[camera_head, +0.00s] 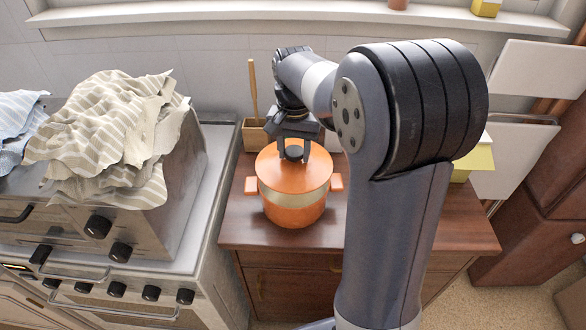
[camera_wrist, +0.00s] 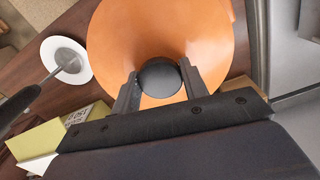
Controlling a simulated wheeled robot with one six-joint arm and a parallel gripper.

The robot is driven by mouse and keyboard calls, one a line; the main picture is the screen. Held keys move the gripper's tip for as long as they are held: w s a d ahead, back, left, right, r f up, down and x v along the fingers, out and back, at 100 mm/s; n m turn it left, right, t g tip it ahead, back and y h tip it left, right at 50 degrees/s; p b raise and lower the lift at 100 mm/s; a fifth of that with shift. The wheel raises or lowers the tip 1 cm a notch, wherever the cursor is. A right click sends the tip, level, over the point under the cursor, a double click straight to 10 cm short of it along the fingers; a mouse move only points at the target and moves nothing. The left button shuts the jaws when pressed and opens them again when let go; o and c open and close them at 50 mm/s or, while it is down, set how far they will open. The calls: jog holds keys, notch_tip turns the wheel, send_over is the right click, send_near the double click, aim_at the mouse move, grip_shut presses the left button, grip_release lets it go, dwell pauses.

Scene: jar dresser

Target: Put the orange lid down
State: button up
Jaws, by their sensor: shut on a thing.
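The orange lid (camera_wrist: 125,50) has a dark round knob (camera_wrist: 159,78). My gripper (camera_wrist: 160,85) is shut on that knob, with one finger on each side in the wrist view. In the head view my gripper (camera_head: 294,150) points down over the lid (camera_head: 294,172). The lid appears over the top of an orange pot (camera_head: 293,214) with a pale band and side handles. The pot stands on a brown wooden dresser (camera_head: 245,225). I cannot tell whether the lid touches the pot's rim, and the pot's inside is hidden.
A wooden box (camera_head: 254,135) with an upright stick stands behind the pot. A stove (camera_head: 185,235) and striped cloth (camera_head: 105,130) are at the left. A yellow box (camera_head: 476,160) is at the right. A white round object (camera_wrist: 66,62) lies beside the lid in the wrist view.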

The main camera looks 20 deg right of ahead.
aim_at(294, 167)
jog(key=shift+f, duration=2.75)
jog(key=o, duration=1.1)
jog(key=shift+f, duration=0.1)
notch_tip(294, 167, up, 12)
jog(key=shift+r, duration=0.1)
